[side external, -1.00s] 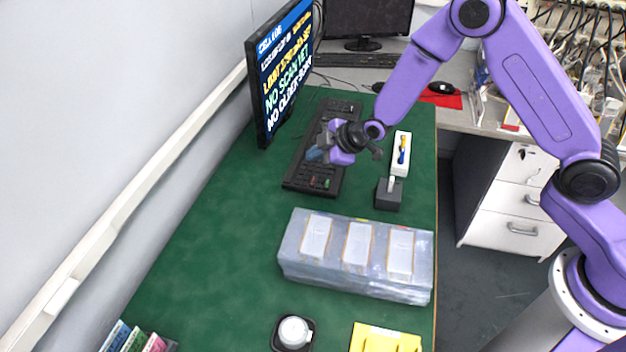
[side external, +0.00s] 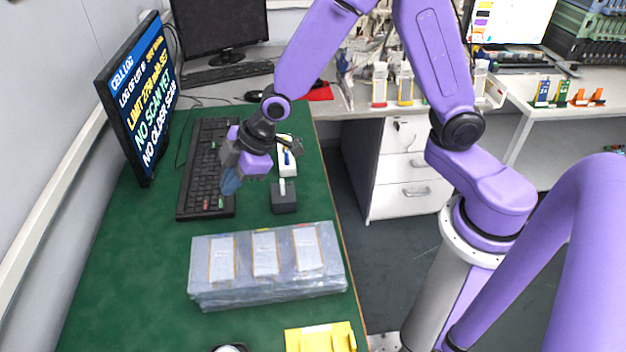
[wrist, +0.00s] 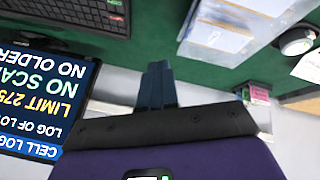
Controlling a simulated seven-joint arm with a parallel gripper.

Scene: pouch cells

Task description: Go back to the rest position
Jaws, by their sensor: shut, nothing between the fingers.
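My gripper (side external: 230,182) is purple and black with blue-grey fingers. In the side view it hangs above the green bench, over the right part of the black keyboard (side external: 205,165). In the wrist view the fingers of my gripper (wrist: 158,82) are together with nothing between them. It is apart from the wrapped pack of pouch cells (side external: 235,291), which lies nearer the camera with three pale cells on top. The pack also shows at the top of the wrist view (wrist: 207,42).
A monitor (side external: 140,95) stands at the bench's left edge by the wall. A dark grey block (side external: 284,203) and a white tray (side external: 282,165) stand right of my gripper. A yellow holder (side external: 320,340) is at the front. Green bench (side external: 130,250) is bare at the left front.

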